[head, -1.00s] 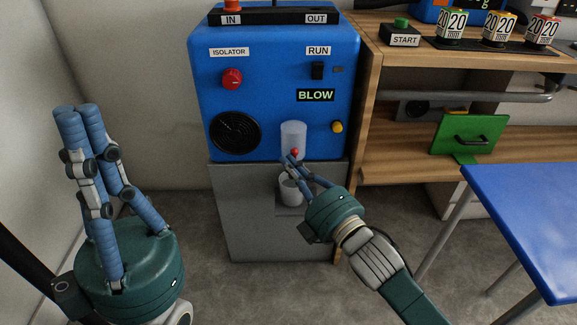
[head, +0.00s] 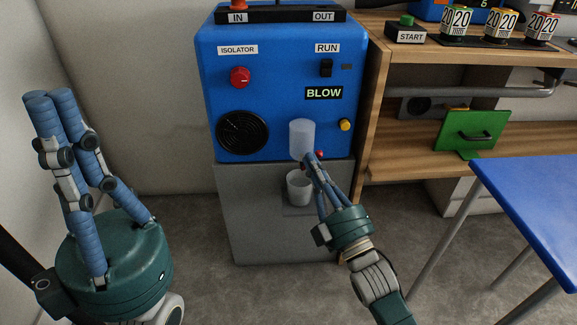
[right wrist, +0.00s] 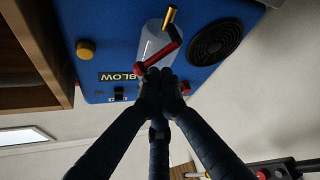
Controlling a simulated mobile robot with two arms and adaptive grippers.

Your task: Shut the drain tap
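The drain tap shows as a small red tip (head: 320,153) below and right of the cloudy bowl (head: 302,138) on the blue machine's front. In the right wrist view the tap's red lever (right wrist: 158,55) lies slanted across the bowl's end, beside a brass pipe (right wrist: 169,17). My right gripper (head: 309,157) has its fingertips together at the bowl's lower edge, just left of the red tip. In the right wrist view (right wrist: 161,76) they are close to the lever's end; contact is unclear.
A small cup (head: 298,188) stands on a ledge under the bowl. The blue machine (head: 270,75) carries a red isolator knob (head: 240,77), a run switch (head: 326,68) and a yellow knob (head: 345,125). A wooden shelf unit (head: 372,110) and blue table (head: 530,195) are on the right.

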